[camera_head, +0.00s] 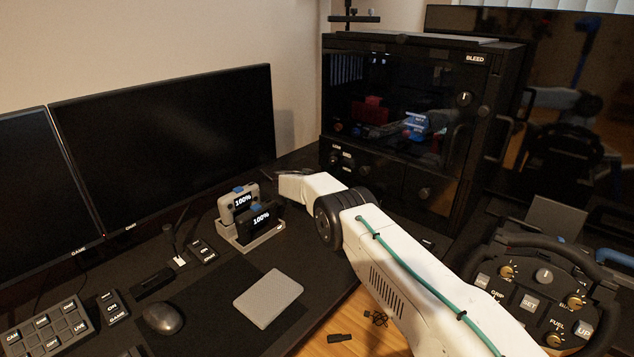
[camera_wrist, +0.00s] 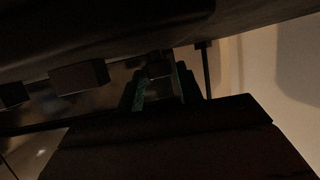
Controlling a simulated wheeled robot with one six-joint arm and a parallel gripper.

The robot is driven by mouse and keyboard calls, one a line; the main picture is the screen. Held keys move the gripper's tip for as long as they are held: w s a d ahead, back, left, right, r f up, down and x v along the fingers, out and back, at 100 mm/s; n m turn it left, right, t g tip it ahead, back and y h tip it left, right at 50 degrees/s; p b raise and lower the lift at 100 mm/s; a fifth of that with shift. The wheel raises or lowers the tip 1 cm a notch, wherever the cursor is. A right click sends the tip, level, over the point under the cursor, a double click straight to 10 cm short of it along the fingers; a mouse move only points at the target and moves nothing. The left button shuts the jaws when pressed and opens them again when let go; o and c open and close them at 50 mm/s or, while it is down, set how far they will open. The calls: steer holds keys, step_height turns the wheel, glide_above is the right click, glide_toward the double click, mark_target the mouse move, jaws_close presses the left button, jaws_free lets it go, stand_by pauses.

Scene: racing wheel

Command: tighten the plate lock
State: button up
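I cannot pick out the plate lock for certain in either view. In the head view my white arm reaches left past the front of a black cabinet (camera_head: 400,120) marked BLEED, and its wrist end lies low by the cabinet's left front corner. The fingertips are not clear there. In the very dark wrist view my gripper (camera_wrist: 161,84) has finger-like shapes on either side of a small dark block (camera_wrist: 159,70), under a wide dark overhanging surface (camera_wrist: 90,25). I cannot tell whether the fingers touch the block.
A dock (camera_head: 250,234) with two battery packs reading 100% stands just left of my arm. Dark monitors (camera_head: 165,140) stand behind it. A grey pad (camera_head: 268,298) and a mouse (camera_head: 162,318) lie on the desk. A racing wheel (camera_head: 545,285) is at right.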

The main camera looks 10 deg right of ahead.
steer(key=shift+s+a, duration=0.1)
steer(key=v, duration=0.7)
steer(key=shift+s+a+r, duration=0.15)
steer(key=shift+s, duration=0.05)
